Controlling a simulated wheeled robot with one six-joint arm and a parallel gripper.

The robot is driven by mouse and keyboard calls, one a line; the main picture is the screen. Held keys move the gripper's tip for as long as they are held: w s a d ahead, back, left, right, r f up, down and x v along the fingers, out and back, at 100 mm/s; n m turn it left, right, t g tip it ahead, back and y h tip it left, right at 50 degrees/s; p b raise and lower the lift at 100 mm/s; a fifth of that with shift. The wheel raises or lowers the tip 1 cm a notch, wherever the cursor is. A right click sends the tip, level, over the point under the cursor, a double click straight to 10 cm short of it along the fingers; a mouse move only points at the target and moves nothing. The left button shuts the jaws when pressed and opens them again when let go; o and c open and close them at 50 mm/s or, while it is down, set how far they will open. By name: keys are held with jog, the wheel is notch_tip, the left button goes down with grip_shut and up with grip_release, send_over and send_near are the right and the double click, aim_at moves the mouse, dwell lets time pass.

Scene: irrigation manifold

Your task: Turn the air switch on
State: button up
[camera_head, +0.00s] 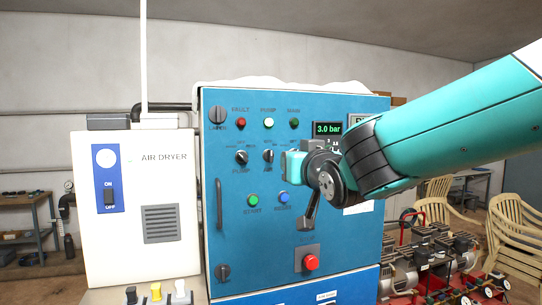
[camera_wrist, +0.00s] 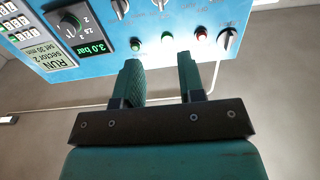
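The air switch (camera_head: 268,156) is a black rotary knob labelled AIR on the blue control panel (camera_head: 226,200), just left of my gripper. Its pointer looks near upright, tilted slightly; its exact position is too small to tell. My gripper (camera_head: 292,164) is in front of the panel, to the right of the knob, and hides part of the panel. In the wrist view my gripper (camera_wrist: 160,68) has its two teal fingers apart with nothing between them.
A similar PUMP knob (camera_head: 241,157) is left of the air switch. Lamps stand above, a green button (camera_head: 253,200), blue button (camera_head: 284,197) and red emergency button (camera_head: 311,262) below. The display reads 3.0 bar.

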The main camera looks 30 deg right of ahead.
aim_at(271, 153)
jog(key=b+x, duration=0.4)
jog(key=x, duration=1)
jog(key=shift+w+b, duration=0.4)
jog(key=shift+x, duration=0.75)
jog(key=shift+f, duration=0.15)
